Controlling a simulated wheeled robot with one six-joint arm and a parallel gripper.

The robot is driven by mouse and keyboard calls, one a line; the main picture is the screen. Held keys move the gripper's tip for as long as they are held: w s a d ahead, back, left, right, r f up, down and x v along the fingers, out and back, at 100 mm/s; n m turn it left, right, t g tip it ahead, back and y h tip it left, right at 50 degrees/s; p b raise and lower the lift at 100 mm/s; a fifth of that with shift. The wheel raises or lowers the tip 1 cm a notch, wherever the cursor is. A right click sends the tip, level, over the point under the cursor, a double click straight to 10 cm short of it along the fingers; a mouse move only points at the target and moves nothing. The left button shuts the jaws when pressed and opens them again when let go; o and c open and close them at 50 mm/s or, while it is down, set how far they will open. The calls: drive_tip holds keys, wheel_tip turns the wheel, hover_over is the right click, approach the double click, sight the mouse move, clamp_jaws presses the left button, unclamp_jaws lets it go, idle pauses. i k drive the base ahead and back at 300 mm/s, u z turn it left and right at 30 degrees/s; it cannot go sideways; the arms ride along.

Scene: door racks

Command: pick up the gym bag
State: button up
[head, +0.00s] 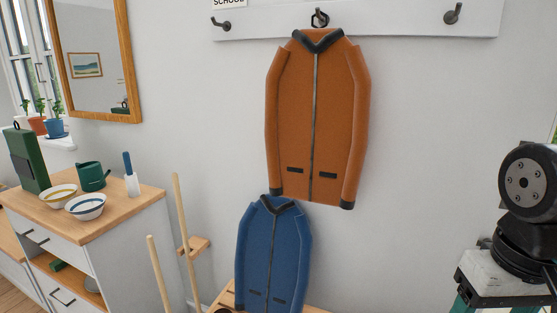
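I see nothing that is clearly marked as the gym bag. A dark green upright item (27,160) with a darker front pocket and a small black loop on top stands on the cabinet at the far left. It may be the bag, but I cannot tell for sure. My gripper is not in view. Only dark round parts of my arm show at the right edge, far from the green item.
An orange jacket (335,120) hangs from a hook on the white rail (400,22). A blue jacket (270,255) is below it. Two bowls, a green watering can (91,177) and a blue-handled brush (130,175) crowd the cabinet top (120,203). Wooden poles (184,235) stand beside the cabinet.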

sight(26, 155)
drive_tip(key=u, duration=2)
drive_tip(key=k, duration=0.5)
drive_tip(key=u, duration=0.9)
drive_tip(key=i, duration=3.9)
drive_tip(key=z, duration=0.05)
